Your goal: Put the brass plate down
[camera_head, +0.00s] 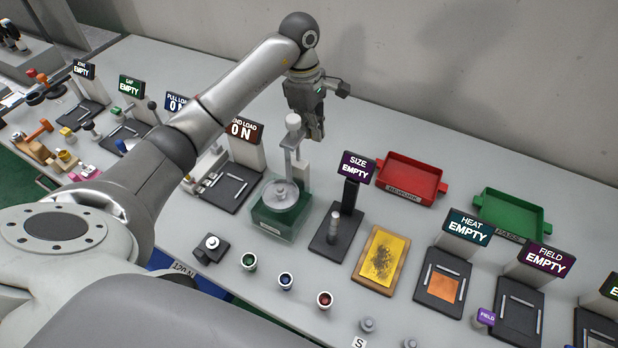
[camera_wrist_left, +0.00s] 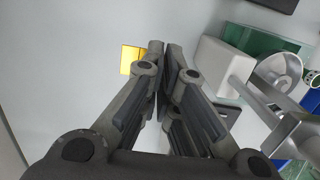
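A small yellow, brass-coloured plate (camera_wrist_left: 131,60) shows in the left wrist view, just left of my left fingertips and partly hidden behind a finger. It appears to lie flat on the pale surface, outside the fingers. I cannot pick it out in the head view. My left gripper (camera_head: 317,130) points down behind the green-based press, beside its upright. In the left wrist view the fingers of this gripper (camera_wrist_left: 164,46) are together, with nothing visible between them. My right gripper is in neither view.
The green-based press (camera_head: 279,222) stands close to my left gripper. Near it are the END LOAD sign (camera_head: 243,130) and the SIZE stand (camera_head: 353,168). A red tray (camera_head: 410,198) and a green tray (camera_head: 512,237) lie along the wall. The table behind the press looks clear.

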